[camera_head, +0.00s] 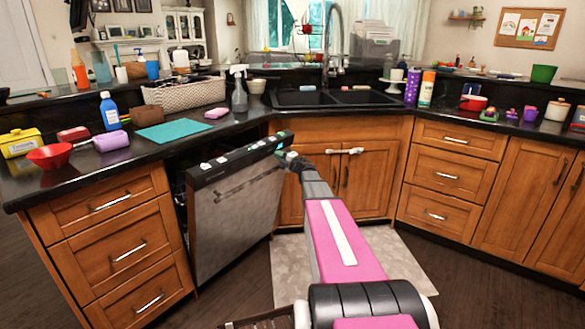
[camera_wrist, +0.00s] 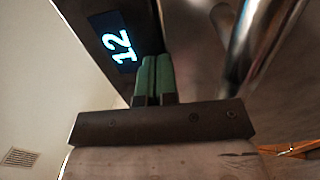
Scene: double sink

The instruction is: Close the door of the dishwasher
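The dishwasher door (camera_head: 238,213) is steel with a dark control strip on its top edge. It stands partly open, tilted out from the counter, with a dark gap behind its top. My gripper (camera_head: 286,155) is at the door's top right corner. In the wrist view the two green fingers of my gripper (camera_wrist: 154,62) are side by side with almost no gap, with nothing seen between them. Their tips are at the dark panel with a lit "12" (camera_wrist: 122,45); contact is not certain. A shiny bar, seemingly the door handle (camera_wrist: 262,45), passes right of the fingers.
Wooden drawers (camera_head: 122,245) flank the door on the left. The sink cabinet (camera_head: 368,180) stands behind my arm. The counter above holds a teal mat (camera_head: 175,131), a basket (camera_head: 185,93) and a spray bottle (camera_head: 239,92). The floor in front of the door looks clear.

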